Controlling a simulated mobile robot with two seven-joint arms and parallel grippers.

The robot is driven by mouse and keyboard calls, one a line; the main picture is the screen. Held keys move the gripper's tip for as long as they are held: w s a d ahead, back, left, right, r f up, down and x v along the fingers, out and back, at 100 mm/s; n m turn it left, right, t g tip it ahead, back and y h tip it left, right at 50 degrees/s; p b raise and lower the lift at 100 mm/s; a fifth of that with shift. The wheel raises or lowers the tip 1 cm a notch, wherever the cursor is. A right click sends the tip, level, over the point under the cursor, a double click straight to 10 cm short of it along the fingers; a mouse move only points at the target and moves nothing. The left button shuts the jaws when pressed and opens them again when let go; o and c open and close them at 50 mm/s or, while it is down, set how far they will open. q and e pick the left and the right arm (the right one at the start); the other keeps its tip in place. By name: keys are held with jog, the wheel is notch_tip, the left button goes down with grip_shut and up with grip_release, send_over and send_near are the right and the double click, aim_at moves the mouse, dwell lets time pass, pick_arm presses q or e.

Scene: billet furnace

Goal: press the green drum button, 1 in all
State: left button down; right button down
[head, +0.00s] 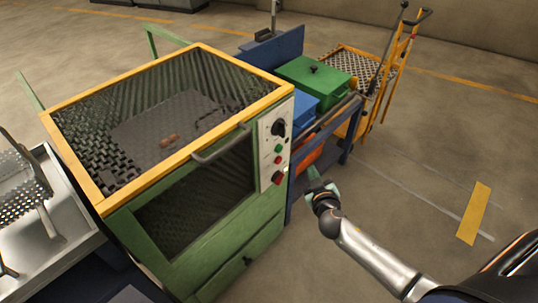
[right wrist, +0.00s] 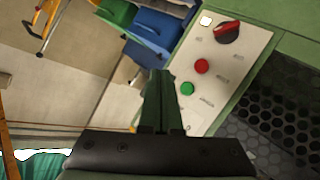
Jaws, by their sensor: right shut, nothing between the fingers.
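The green button (head: 278,149) is on the pale control panel (head: 266,151) at the right edge of the green machine's front. In the right wrist view the green button (right wrist: 187,88) is next to a red button (right wrist: 202,66), right of my fingertips. My right gripper (head: 314,176) is shut and empty, to the right of the panel and apart from it in the head view. Its closed fingers (right wrist: 157,80) show in the right wrist view, left of the green button and not over it. The exact depth gap is unclear. My left gripper is not in view.
A black knob (head: 279,128) and a red knob (head: 277,177) are also on the panel. The machine's door handle (head: 221,146) juts out to its left. A blue bench with a green box (head: 314,80) and a yellow cart (head: 385,75) stand beyond. Floor on the right is clear.

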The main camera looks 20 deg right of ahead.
aim_at(279, 149)
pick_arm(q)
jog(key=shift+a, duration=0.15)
pick_arm(e)
jog(key=shift+w+r, duration=0.15)
jog(key=shift+w, duration=0.1)
pick_arm(q)
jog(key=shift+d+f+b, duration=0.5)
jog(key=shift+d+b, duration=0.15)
jog(key=shift+b, duration=0.25)
pick_arm(e)
jog(key=w+a, duration=0.3)
jog(key=w, duration=0.5)
jog(key=shift+a, duration=0.2)
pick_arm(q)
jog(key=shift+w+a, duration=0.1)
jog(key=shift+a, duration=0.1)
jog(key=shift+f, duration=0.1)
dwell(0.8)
